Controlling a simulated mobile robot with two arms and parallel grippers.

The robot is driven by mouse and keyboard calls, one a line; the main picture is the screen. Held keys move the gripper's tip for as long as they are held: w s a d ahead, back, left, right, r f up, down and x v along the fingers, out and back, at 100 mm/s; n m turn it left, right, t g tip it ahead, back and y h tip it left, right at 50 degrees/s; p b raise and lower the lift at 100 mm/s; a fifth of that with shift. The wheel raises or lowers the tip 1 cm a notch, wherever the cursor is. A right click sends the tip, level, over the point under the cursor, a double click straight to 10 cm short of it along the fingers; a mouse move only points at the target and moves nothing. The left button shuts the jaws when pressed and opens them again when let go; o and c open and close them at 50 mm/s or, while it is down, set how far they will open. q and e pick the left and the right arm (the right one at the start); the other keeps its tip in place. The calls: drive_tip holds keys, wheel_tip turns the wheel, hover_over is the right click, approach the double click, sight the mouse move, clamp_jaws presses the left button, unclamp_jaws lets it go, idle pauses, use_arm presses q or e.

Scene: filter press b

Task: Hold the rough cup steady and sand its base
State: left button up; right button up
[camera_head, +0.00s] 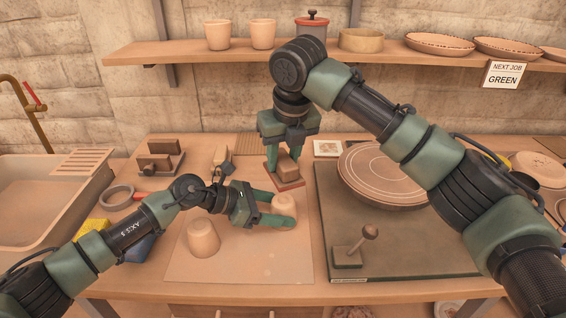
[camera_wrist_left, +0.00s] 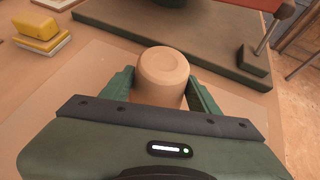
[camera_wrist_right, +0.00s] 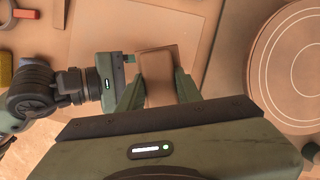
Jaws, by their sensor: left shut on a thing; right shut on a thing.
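The held clay cup (camera_head: 284,204) is upside down at the right part of the pale mat, its base facing up. My left gripper (camera_head: 270,207) is shut on its sides; the cup also shows between the fingers in the left wrist view (camera_wrist_left: 162,72). A second cup (camera_head: 203,238) stands upside down on the mat to the left, apart from the gripper. My right gripper (camera_head: 285,155) points down behind the held cup and is shut on a brown block (camera_wrist_right: 157,68). In the head view the block (camera_head: 287,168) is partly hidden by the fingers and appears apart from the cup.
The mat (camera_head: 240,268) has free room at its front. A block holder (camera_head: 160,158), a sponge (camera_head: 96,227) and a sink (camera_head: 45,205) are left.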

use_arm(q)
drive_tip(key=shift+f, duration=0.15)
drive_tip(key=o, duration=1.1)
drive_tip(key=shift+c, duration=0.2)
drive_tip(key=shift+a, duration=0.1)
